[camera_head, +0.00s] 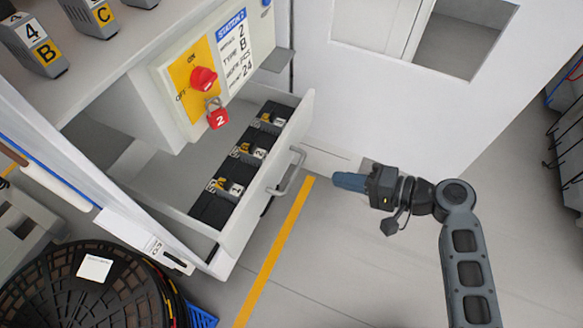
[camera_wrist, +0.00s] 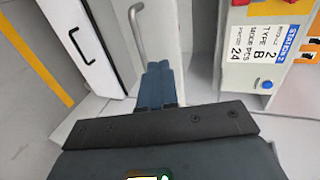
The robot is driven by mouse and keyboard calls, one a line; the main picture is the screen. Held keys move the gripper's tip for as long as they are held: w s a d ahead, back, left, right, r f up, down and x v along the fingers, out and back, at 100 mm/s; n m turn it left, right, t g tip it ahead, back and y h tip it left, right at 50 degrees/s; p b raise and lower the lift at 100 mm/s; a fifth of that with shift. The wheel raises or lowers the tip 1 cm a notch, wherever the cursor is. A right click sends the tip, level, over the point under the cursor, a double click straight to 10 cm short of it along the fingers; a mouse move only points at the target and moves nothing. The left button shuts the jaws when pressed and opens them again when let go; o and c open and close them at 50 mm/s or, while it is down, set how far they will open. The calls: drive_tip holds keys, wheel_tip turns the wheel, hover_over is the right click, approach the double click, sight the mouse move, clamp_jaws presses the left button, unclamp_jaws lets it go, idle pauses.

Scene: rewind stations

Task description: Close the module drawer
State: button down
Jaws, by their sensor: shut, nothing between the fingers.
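The module drawer (camera_head: 255,190) is pulled out below the Station 2 panel, its inside showing. Three modules sit in a row in its black insert. Its bar handle (camera_head: 291,170) is on the white drawer front. My gripper (camera_head: 338,181) is to the right of the handle, with blue-grey fingers pointing at the drawer front and a gap between. In the wrist view the fingers (camera_wrist: 158,72) are together with nothing between them, and the handle (camera_wrist: 137,32) appears just beyond the tips.
A yellow-white panel (camera_head: 181,90) with a red switch (camera_head: 203,79) and a red padlock (camera_head: 217,115) is above the drawer. A black reel (camera_head: 85,290) stands at lower left. A yellow line (camera_head: 275,250) crosses the floor. Floor right of the drawer is clear apart from my arm.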

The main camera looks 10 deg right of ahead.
sight(275, 160)
drive_tip(key=shift+y, duration=0.3)
drive_tip(key=x, duration=0.4)
drive_tip(key=r+x, duration=0.1)
drive_tip(key=x, duration=0.9)
drive_tip(key=shift+w+a+r, duration=0.1)
drive_tip(key=shift+w+r, duration=0.2)
drive_tip(key=shift+w, duration=0.1)
drive_tip(key=w+a+b, duration=0.7)
drive_tip(key=w+a, duration=0.5)
drive_tip(key=a, duration=0.4)
drive_tip(key=shift+w+a+b, duration=0.2)
drive_tip(key=shift+w+b, duration=0.1)
drive_tip(key=shift+b, duration=0.05)
drive_tip(key=shift+a+r, duration=0.1)
drive_tip(key=shift+r, duration=0.15)
